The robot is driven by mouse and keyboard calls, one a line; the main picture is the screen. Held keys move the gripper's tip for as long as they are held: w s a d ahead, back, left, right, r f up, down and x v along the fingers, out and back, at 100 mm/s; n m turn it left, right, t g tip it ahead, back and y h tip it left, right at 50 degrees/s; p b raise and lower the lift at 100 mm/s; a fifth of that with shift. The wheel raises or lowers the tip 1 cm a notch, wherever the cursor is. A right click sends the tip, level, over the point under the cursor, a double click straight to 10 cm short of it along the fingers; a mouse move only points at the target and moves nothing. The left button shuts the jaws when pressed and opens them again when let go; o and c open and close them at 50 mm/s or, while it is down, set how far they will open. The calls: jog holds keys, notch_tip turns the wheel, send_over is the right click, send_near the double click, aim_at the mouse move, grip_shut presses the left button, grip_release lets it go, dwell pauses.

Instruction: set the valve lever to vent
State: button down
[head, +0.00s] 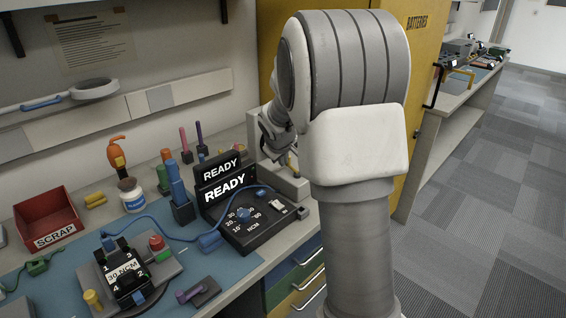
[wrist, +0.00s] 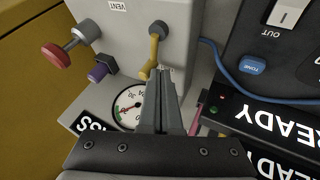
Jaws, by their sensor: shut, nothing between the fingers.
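The valve lever (wrist: 153,50) is a yellow bent handle on a dark round pivot, on the face of a pale grey box (wrist: 185,35) in the wrist view. Its free end points down the picture, towards my fingers. A VENT label (wrist: 117,5) is at the top, left of the pivot. My gripper (wrist: 162,72) is shut and empty, its fingertips right beside the lever's free end; I cannot tell if they touch. In the head view my arm hides most of the box, and a bit of the yellow lever (head: 293,160) shows.
Beside the lever in the wrist view are a round gauge (wrist: 127,106), a red knob (wrist: 55,55) and a purple knob (wrist: 98,72). A black READY unit (wrist: 275,115) with a blue cable stands close on the right. A yellow cabinet (wrist: 30,80) is on the left.

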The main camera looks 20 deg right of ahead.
jog(key=shift+w+f+m+h+b, duration=0.15)
jog(key=shift+m+h+b, duration=0.2)
jog(key=shift+b, duration=0.45)
jog(key=shift+w+d+f+m+g+b, duration=0.1)
jog(key=shift+w+d+m+g+b, duration=0.15)
jog(key=shift+m+b, duration=0.45)
jog(key=shift+w+d+r+m+g+h+b, duration=0.15)
jog(key=shift+m+g+h+b, duration=0.25)
jog(key=shift+m, duration=0.25)
jog(key=shift+w+d+r+m+g+h+b, duration=0.15)
jog(key=shift+m+g+h+b, duration=0.25)
jog(key=shift+m, duration=0.2)
jog(key=m, duration=0.1)
jog(key=d+m+g+h+p, duration=0.1)
jog(key=shift+w+r+m, duration=0.1)
jog(key=shift+w+m, duration=0.05)
jog(key=shift+m, duration=0.15)
jog(key=m+g+p, duration=0.1)
jog(key=d+m+g+p, duration=0.1)
jog(key=p, duration=0.1)
jog(key=shift+r+m, duration=0.1)
jog(key=shift+m, duration=0.3)
jog(key=m+g+p, duration=0.1)
jog(key=d+m+p, duration=0.1)
jog(key=shift+m+g+h, duration=0.25)
jog(key=shift+m+g, duration=0.05)
jog(key=shift+g, duration=0.05)
jog(key=shift+f, duration=0.2)
jog(key=shift+a+f, duration=0.1)
